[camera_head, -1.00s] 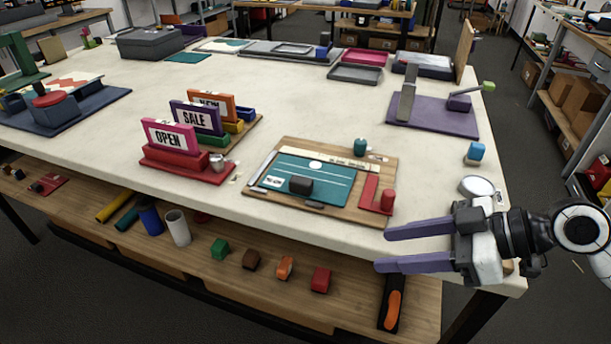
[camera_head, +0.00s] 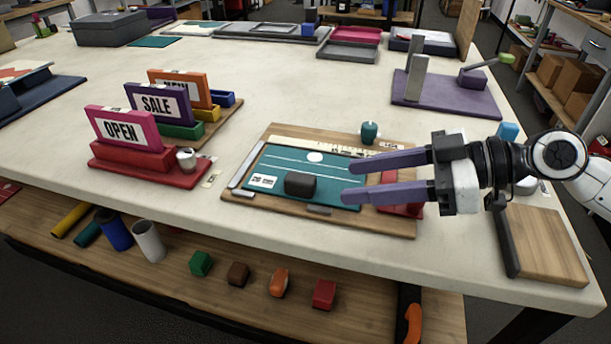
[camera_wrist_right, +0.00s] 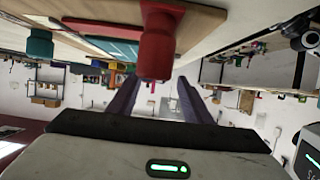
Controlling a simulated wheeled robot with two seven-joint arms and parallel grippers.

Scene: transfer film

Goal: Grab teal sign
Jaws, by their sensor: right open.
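The teal sign (camera_head: 340,186) is a flat teal panel with white lines, a white dot and a small white label. It lies on a wooden board (camera_head: 262,211), with a dark block (camera_head: 300,183) on it. My right gripper (camera_head: 348,181) is open and empty, its two purple fingers reaching from the right over the sign's right part. I cannot tell the fingers' height above it. In the right wrist view the gripper (camera_wrist_right: 156,95) is open, near a red knob (camera_wrist_right: 157,45), and a teal strip (camera_wrist_right: 112,46) shows behind. My left gripper is not in view.
A red bracket (camera_head: 405,208) and a teal knob (camera_head: 370,131) are on the same board.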

